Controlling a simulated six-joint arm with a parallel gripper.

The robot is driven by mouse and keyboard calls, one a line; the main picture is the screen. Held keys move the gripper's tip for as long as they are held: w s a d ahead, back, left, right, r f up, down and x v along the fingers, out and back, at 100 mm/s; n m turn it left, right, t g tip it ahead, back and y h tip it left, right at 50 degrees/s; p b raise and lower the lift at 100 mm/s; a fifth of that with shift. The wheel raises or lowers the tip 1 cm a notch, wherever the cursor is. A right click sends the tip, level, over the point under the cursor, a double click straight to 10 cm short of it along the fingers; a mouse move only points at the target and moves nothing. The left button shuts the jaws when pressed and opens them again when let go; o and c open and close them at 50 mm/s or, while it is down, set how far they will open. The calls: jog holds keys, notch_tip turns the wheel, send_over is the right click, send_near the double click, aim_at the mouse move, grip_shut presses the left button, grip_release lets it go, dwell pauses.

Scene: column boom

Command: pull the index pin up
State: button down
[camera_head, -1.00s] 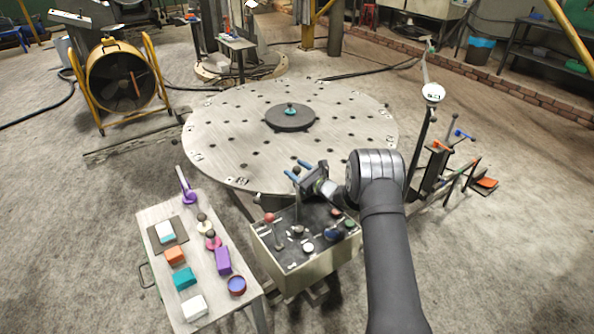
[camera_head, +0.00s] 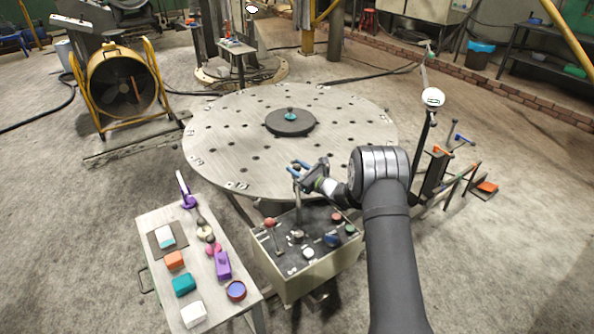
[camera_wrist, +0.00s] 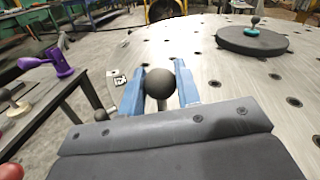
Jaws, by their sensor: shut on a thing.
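My gripper (camera_head: 297,171) is over the near rim of the round table, above the control box. Its two blue fingers show in the wrist view (camera_wrist: 159,88), one on each side of a dark ball knob (camera_wrist: 159,83). They are shut on this knob. The knob appears to top the index pin (camera_head: 296,200), a thin upright rod rising from the control box (camera_head: 306,285). The rod's lower end is at a round fitting on the box's panel. How far the pin is raised I cannot tell.
The round table (camera_head: 220,150) with many holes lies just beyond, with a dark hub (camera_head: 290,123) at its middle. The panel also carries a red-knobbed lever (camera_head: 271,223) and several buttons. A side bench (camera_head: 205,270) with coloured blocks stands left.

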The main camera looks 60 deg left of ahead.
jog(key=c, duration=1.1)
grip_release()
jog(key=shift+r, duration=0.25)
jog(key=w+d, duration=0.3)
jog(key=d, duration=1.4)
jog(key=shift+w, duration=0.2)
jog(key=s+a, duration=0.1)
jog(key=a, duration=0.4)
jog(key=s+a, duration=0.1)
jog(key=a, duration=0.5)
jog(key=s+a, duration=0.1)
jog(key=a, duration=0.5)
jog(key=shift+s+f, duration=0.1)
jog(key=shift+s, duration=0.1)
jog(key=shift+f, duration=0.35)
